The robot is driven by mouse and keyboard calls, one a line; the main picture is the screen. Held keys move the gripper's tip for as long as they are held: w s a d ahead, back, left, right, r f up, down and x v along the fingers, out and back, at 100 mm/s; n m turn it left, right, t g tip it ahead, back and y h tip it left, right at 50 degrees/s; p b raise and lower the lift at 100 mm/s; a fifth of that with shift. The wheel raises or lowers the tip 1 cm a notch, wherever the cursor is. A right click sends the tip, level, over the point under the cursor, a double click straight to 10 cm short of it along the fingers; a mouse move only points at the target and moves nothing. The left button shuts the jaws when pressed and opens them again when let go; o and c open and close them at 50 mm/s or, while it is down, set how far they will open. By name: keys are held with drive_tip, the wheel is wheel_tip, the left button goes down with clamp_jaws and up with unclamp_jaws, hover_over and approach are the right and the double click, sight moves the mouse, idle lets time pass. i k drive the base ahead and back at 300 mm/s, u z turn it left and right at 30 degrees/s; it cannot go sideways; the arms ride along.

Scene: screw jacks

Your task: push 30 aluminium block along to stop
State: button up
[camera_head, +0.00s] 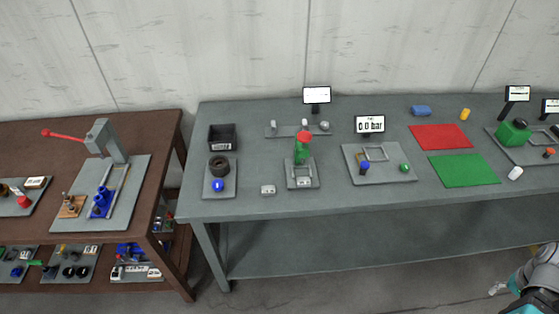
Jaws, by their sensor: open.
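A small light-grey block with a dark marking (268,189) lies on the grey table, just left of the green screw jack's plate (303,173); the marking is too small to read. The green jack (302,150) has a red top and stands upright on that plate. Another pale block with a dark marking (304,182) sits at the plate's front, by the jack's foot. I cannot tell which block is the 30 aluminium one, nor make out a stop. My gripper (497,289) is open at the lower right, in front of the table and far from both blocks.
A plate with a black ring and blue knob (219,178) and a black bin (222,137) stand left. A gauge plate (378,164), red mat (440,137) and green mat (463,169) lie right. The table's front strip is mostly clear. A brown bench (150,215) adjoins at left.

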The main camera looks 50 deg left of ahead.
sight(302, 182)
drive_tip(key=k, duration=1.4)
drive_tip(key=u, duration=1.2)
drive_tip(key=i, duration=1)
